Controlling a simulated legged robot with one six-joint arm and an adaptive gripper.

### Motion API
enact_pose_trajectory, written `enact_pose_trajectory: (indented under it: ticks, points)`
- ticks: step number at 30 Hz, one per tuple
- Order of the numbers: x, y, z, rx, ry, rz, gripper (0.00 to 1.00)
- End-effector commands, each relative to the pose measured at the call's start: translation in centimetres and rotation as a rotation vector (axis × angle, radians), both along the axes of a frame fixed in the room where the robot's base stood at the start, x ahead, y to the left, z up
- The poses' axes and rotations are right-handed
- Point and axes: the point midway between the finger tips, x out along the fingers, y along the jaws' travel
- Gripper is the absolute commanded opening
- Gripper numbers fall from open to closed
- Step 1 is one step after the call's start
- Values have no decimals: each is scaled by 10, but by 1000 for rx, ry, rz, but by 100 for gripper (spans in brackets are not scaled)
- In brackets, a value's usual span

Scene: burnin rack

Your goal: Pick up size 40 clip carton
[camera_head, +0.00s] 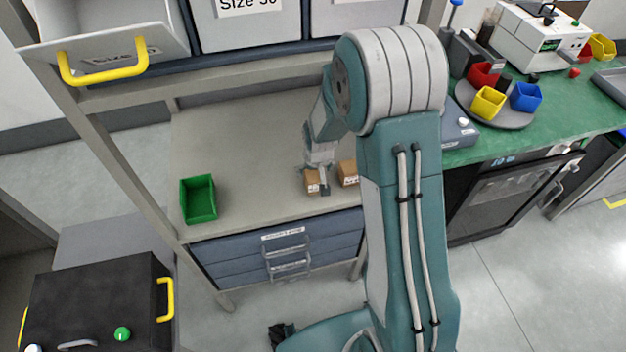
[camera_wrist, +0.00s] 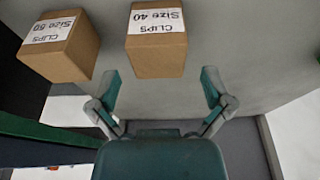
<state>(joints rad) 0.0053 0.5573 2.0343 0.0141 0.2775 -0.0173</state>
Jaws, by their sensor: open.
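The size 40 clip carton (camera_wrist: 157,50) is a brown box with a white label reading "CLIPS Size 40", upside down in the wrist view. In the head view it appears to be the left carton (camera_head: 311,182) on the grey shelf, partly covered by my gripper. My gripper (camera_wrist: 160,76) is open and empty; the carton lies just beyond the fingertips, roughly centred between them. In the head view my gripper (camera_head: 323,180) is low over the shelf at this carton. Contact cannot be told.
A similar carton labelled "CLIPS Size 50" (camera_wrist: 66,50) stands close beside it; it also shows in the head view (camera_head: 348,172). A green bin (camera_head: 198,200) stands at the shelf's left. The shelf (camera_head: 245,165) is clear between. Bins hang above; a green bench (camera_head: 565,130) is at right.

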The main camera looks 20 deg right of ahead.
Motion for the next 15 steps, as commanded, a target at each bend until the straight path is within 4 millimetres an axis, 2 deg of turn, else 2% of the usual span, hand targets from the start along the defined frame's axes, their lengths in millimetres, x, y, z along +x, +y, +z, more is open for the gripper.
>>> enact_pose_trajectory:
  ticks: [9, 15]
  points:
    - [11, 2, -42, -3, 3, 1, 100]
    - [13, 2, -48, -3, 1, 1, 100]
